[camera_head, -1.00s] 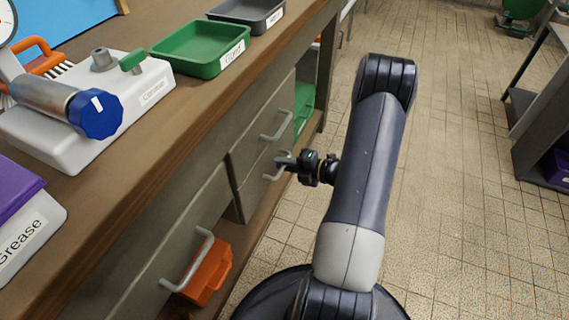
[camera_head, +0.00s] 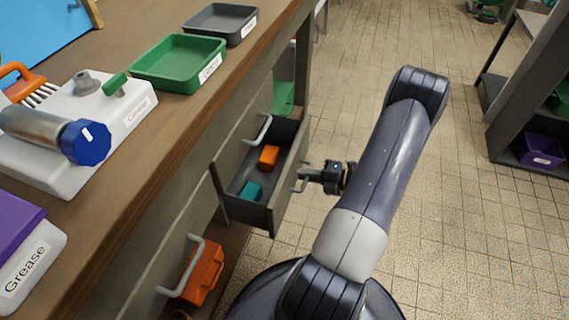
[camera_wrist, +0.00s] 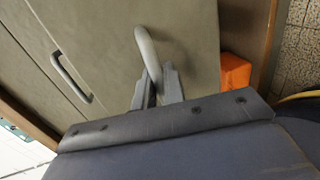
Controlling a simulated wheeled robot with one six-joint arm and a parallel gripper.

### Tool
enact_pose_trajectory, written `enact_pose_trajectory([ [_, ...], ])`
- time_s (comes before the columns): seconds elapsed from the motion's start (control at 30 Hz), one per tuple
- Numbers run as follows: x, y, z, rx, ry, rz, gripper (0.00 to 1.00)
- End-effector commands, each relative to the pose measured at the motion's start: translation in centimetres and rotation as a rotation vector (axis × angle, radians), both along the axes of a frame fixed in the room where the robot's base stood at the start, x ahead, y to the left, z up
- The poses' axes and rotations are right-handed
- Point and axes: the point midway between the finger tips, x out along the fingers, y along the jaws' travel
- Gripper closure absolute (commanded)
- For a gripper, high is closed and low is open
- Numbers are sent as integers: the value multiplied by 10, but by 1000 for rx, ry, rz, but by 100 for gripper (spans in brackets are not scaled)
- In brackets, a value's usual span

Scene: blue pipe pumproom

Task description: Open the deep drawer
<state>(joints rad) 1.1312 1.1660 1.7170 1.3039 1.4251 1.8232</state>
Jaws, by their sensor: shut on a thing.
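The lower drawer (camera_head: 243,212) of the small stack under the workbench stands pulled well out. Inside it I see an orange block (camera_head: 269,157) and a teal block (camera_head: 251,191). My gripper (camera_head: 304,174) is shut on the bar handle (camera_head: 297,183) of this drawer's front. In the wrist view, my fingers (camera_wrist: 157,88) close around the lower end of the curved grey handle (camera_wrist: 148,48); the drawer face (camera_wrist: 190,30) is behind it. The upper drawer's handle (camera_head: 262,129) stays against the closed front above.
A wide drawer front with a handle (camera_head: 188,270) is at near left, with an orange bin (camera_head: 205,268) on the shelf below. Trays (camera_head: 180,62) and a grease container (camera_head: 25,265) are on the bench. Tiled floor (camera_head: 440,210) to the right is clear up to a dark shelf (camera_head: 500,100).

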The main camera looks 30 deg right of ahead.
Motion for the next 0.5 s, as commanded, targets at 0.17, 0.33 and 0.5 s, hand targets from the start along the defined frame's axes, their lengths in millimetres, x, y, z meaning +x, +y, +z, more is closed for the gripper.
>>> enact_pose_trajectory([
  [0.17,-40,-31,2,0,1,-5,100],
  [0.33,-70,-55,0,0,1,-3,100],
  [0.5,-92,-71,0,0,1,-1,100],
])
